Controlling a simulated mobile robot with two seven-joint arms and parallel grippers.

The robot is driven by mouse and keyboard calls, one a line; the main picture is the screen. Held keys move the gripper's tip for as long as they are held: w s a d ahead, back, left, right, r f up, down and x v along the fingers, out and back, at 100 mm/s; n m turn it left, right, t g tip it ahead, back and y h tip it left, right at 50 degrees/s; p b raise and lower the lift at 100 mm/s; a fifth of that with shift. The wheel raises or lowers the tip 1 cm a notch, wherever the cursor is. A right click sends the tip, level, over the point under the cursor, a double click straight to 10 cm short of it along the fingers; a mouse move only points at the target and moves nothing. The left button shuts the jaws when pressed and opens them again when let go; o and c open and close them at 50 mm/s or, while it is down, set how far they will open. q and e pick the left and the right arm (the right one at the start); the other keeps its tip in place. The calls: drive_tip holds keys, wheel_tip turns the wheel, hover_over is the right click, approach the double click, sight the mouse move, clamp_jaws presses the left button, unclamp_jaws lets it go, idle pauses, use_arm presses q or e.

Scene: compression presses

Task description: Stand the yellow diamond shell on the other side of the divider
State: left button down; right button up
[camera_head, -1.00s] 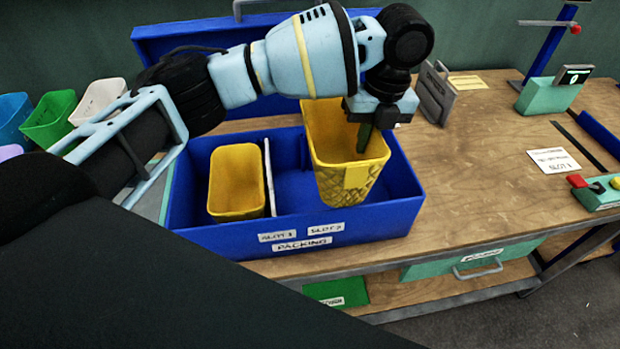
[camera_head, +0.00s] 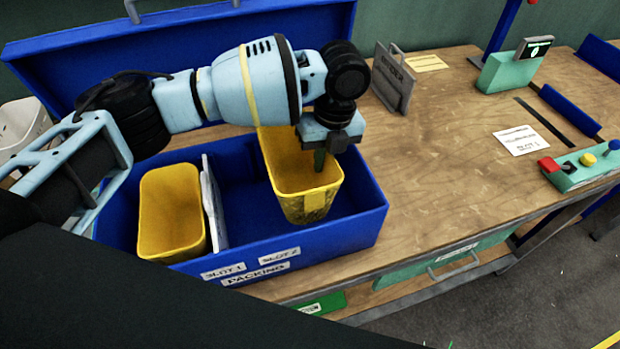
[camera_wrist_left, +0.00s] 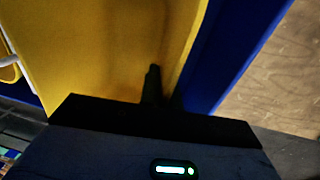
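The yellow diamond shell (camera_head: 307,208) is a tall, open-topped bin with a diamond pattern on its lower front. It is upright in the blue packing box (camera_head: 362,221), right of the pale divider (camera_head: 213,200), on the Slot 2 side. Whether its base touches the box floor is hidden. My left gripper (camera_head: 319,158) points down at the shell's right rim and looks shut on its wall; one finger shows inside. The left wrist view shows a dark finger (camera_wrist_left: 152,84) against the yellow wall. My right gripper is not in view.
Another yellow shell (camera_head: 170,213) stands left of the divider. The box's raised lid (camera_head: 100,70) is behind. A grey binder holder (camera_head: 393,80) stands behind right. A green device (camera_head: 510,72) and button panel (camera_head: 580,168) are farther right. Bare wooden tabletop (camera_head: 440,150) lies between.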

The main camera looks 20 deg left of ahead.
sight(322, 182)
use_arm(q)
drive_tip(key=shift+f, duration=3.5)
drive_tip(key=shift+f, duration=0.2)
drive_tip(key=c, duration=1.6)
unclamp_jaws()
drive_tip(key=r, duration=0.4)
drive_tip(key=d+r, duration=0.1)
drive_tip(key=r, duration=0.3)
drive_tip(key=w+r, duration=0.1)
drive_tip(key=r, duration=0.3)
drive_tip(key=shift+d+r, duration=0.15)
